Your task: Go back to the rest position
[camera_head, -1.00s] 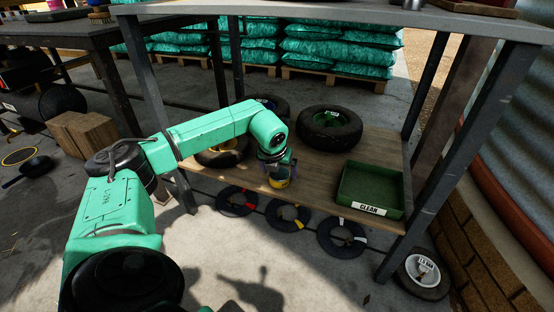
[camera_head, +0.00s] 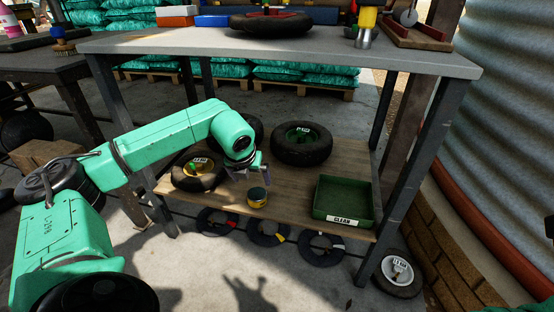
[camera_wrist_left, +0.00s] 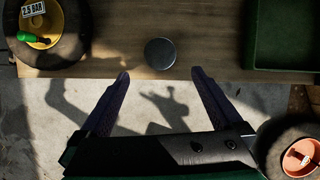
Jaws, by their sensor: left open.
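My left arm reaches in from the left in the head view. My left gripper (camera_head: 258,173) is open and empty just above the lower wooden shelf. My right gripper does not show.
A green tray (camera_head: 318,211) labelled CLEAN stands on the shelf (camera_head: 222,208), right of the tin. Wheels with a green hub (camera_head: 302,143) and a yellow hub (camera_head: 198,171) lie there too. The grey tabletop (camera_head: 290,53) overhangs the shelf. A small wheel (camera_head: 398,272) rests at the lower right.

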